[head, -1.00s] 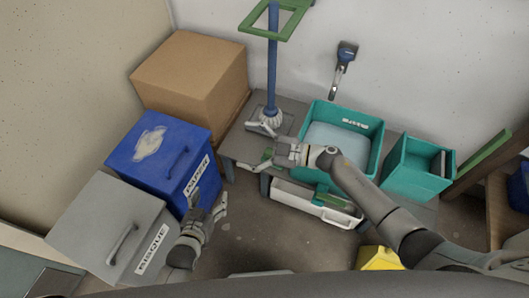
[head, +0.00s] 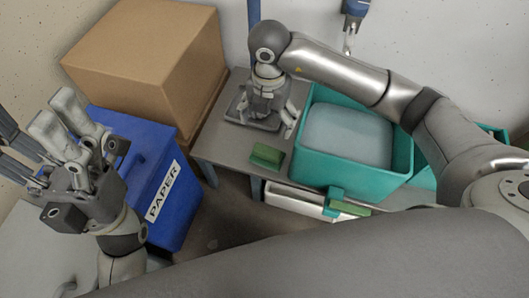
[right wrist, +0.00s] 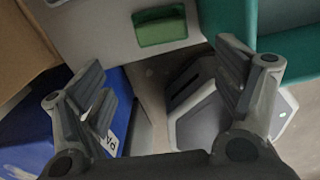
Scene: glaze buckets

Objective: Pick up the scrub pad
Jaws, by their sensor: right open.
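The scrub pad (head: 267,156) is a small green block lying near the front edge of the grey table (head: 228,152). In the right wrist view the green pad (right wrist: 160,30) shows at the top, beyond the fingertips. My right gripper (head: 266,118) points down over the table, behind the pad in the head view. Its fingers (right wrist: 165,85) are spread and empty, apart from the pad.
A teal tub (head: 370,182) stands right of the pad. A blue PAPER bin (head: 180,215) and a cardboard box (head: 140,65) stand to the left. A blue post (head: 254,25) rises behind my right gripper. A white tray (head: 290,198) with another green item sits below the table top.

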